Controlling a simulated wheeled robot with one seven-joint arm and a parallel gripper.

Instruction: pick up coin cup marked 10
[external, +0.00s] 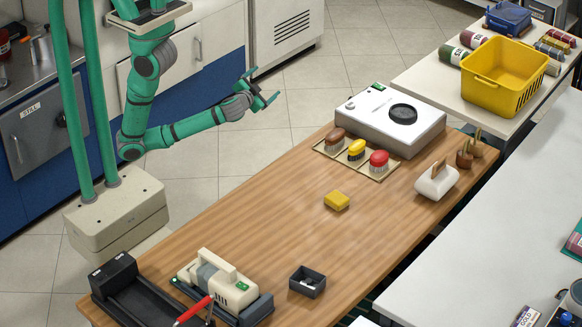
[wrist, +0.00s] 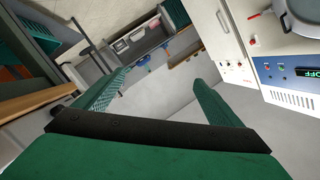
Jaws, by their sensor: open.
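No cup with a readable 10 shows in either view. A small dark square open cup (external: 307,281) sits on the wooden table near its front; I cannot tell whether it is a coin cup, and I read no mark on it. My green gripper (external: 265,85) is open and empty, raised over the floor beyond the table's left edge, well apart from this cup. In the wrist view my gripper's two fingers (wrist: 158,80) are spread with nothing between them; the table and the dark cup are not recognisable there.
The wooden table (external: 265,225) holds a yellow block (external: 337,201), a tray of brushes (external: 330,150), a white scale-like device (external: 390,122), a white holder (external: 436,182) and a beige machine (external: 218,282). A yellow crate (external: 490,92) stands at the back right. The table's middle is mostly clear.

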